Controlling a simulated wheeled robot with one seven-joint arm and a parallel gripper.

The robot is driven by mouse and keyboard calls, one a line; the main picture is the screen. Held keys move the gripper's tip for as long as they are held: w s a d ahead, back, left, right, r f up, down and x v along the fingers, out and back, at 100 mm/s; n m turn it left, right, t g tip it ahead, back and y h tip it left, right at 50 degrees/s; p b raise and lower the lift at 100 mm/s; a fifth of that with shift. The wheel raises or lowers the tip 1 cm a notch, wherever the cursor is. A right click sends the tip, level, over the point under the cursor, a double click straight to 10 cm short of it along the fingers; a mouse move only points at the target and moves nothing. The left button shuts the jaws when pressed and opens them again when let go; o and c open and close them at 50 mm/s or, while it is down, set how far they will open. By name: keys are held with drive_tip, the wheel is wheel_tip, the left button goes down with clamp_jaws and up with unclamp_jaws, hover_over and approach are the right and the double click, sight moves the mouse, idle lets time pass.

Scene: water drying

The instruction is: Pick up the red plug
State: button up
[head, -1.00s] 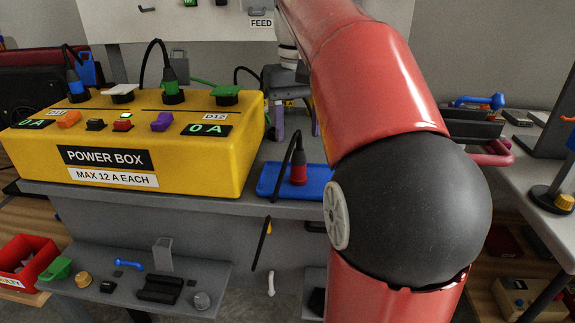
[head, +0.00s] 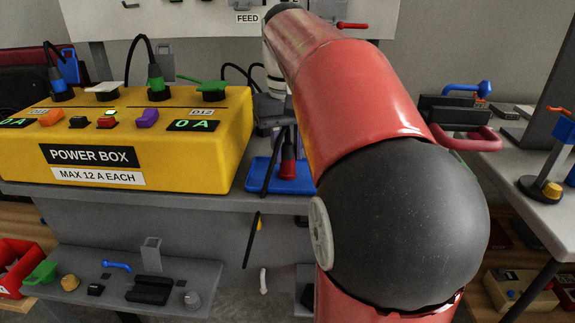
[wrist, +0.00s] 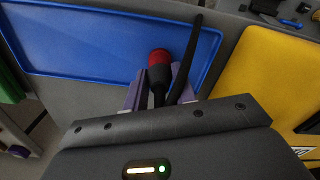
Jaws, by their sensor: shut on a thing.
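The red plug (head: 287,167) has a red end and a black body with a black cable. It is upright at the blue tray (head: 258,177) on the grey bench, right of the yellow power box. In the wrist view the red plug (wrist: 160,57) sits between the purple fingers of my gripper (wrist: 161,94), which are shut on its black body. The red end points away from the gripper, over the blue tray (wrist: 75,45). I cannot tell whether the plug touches the tray. In the head view my arm partly hides the tray's right side.
The yellow power box (head: 130,130) stands close left of the tray, with blue and green plugs and cables on top. A lower grey shelf (head: 125,285) holds small parts. A panel marked FEED (head: 225,20) is behind. A side table (head: 540,215) stands at right.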

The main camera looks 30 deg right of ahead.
drive_tip(key=shift+c, duration=1)
